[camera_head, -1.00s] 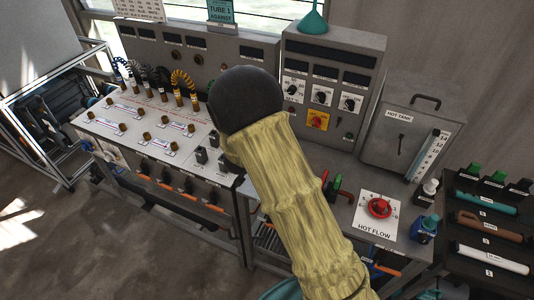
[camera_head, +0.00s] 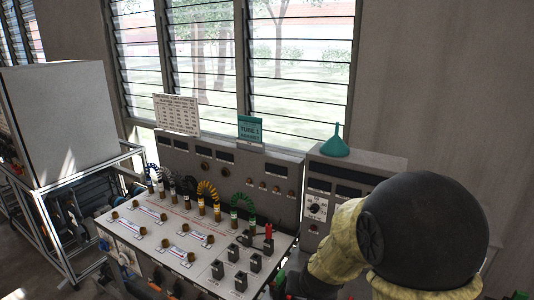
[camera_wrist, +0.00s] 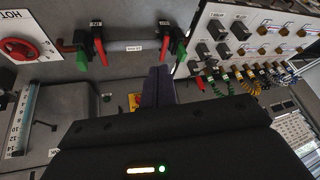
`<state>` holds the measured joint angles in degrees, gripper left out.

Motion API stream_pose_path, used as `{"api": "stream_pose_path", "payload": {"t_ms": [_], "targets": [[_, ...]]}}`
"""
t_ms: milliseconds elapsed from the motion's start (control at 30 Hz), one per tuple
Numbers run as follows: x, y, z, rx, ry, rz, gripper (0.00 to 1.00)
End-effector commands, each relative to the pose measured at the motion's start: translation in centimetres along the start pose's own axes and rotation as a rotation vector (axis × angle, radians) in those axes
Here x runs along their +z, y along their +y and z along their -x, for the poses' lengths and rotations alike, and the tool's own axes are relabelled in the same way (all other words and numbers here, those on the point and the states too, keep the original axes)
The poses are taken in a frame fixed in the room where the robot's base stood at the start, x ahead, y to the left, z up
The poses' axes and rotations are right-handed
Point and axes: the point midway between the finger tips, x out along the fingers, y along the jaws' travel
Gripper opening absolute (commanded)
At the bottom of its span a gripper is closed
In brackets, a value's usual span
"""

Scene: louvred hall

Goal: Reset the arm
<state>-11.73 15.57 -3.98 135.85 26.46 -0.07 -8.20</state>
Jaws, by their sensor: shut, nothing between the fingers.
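My gripper (camera_wrist: 158,84) shows in the wrist view as two dark purplish fingers held together, with nothing between them. It points over the bench with the red and green levers beyond its tips. In the head view my arm, with a yellow sleeve and a black round joint, fills the lower right. My gripper's fingers are hidden there.
The wrist view shows a red hot-flow knob (camera_wrist: 30,42), a red lever (camera_wrist: 98,46), another red lever (camera_wrist: 165,40) and a level gauge (camera_wrist: 22,118). The head view shows the test bench (camera_head: 190,240), green funnel (camera_head: 335,143), metal cabinet (camera_head: 62,120) and louvred windows (camera_head: 205,60).

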Motion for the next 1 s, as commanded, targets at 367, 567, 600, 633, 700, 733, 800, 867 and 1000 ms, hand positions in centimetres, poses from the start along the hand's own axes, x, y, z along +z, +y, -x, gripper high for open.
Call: {"api": "stream_pose_path", "payload": {"t_ms": [367, 567, 600, 633, 700, 733, 800, 867, 1000], "targets": [[9.1, 7.0, 8.1, 0.070, -0.254, 0.175, 0.00], [9.4, 7.2, 8.2, 0.075, -0.264, 0.182, 0.00], [9.4, 7.2, 8.2, 0.075, -0.264, 0.182, 0.00], [9.4, 7.2, 8.2, 0.075, -0.264, 0.182, 0.00], [9.4, 7.2, 8.2, 0.075, -0.263, 0.182, 0.00], [9.4, 7.1, 8.2, 0.075, -0.263, 0.182, 0.00], [9.3, 7.1, 8.2, 0.075, -0.263, 0.182, 0.00], [9.3, 7.1, 8.2, 0.074, -0.262, 0.182, 0.00], [9.3, 7.1, 8.2, 0.074, -0.262, 0.181, 0.00]]}}
